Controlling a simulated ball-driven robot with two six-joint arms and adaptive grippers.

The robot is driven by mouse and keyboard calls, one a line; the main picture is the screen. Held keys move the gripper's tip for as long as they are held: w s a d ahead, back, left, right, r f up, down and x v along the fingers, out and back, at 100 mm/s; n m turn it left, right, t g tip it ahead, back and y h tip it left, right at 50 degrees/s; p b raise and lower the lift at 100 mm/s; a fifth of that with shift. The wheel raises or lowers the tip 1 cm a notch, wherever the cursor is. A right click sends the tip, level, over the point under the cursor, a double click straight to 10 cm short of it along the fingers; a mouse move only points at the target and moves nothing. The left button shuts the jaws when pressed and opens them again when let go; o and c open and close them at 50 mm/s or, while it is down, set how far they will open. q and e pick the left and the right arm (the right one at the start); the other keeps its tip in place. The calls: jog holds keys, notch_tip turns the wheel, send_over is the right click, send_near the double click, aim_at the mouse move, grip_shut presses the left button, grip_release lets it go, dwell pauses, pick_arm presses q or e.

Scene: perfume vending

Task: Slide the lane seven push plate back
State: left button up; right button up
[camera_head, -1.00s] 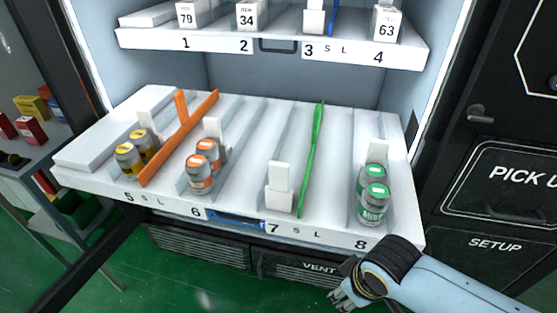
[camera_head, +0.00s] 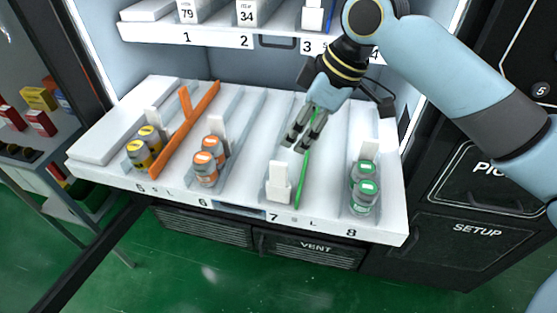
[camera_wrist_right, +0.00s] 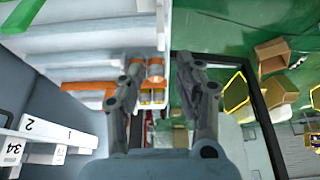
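The lane seven push plate (camera_head: 279,180) is a small white upright plate at the front of lane seven, behind the "7" label in the head view. No bottle shows in front of it. My right gripper (camera_head: 297,145) is above the lower shelf, pointing down and left, above and behind the plate, close to the green divider (camera_head: 302,180). Its fingers are apart with nothing between them; they also show spread in the wrist view (camera_wrist_right: 168,68). I cannot make out the plate in the wrist view. My left gripper is not in view.
Orange-capped bottles (camera_head: 206,168) stand in lane six and green-capped bottles (camera_head: 364,195) in lane eight. Yellow-capped bottles (camera_head: 143,150) and an orange divider (camera_head: 185,130) are at lane five. The upper shelf (camera_head: 215,40) hangs above, near my right arm.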

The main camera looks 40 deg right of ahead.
aim_at(279, 163)
jog(key=x, duration=1)
jog(key=shift+f, duration=0.15)
grip_shut()
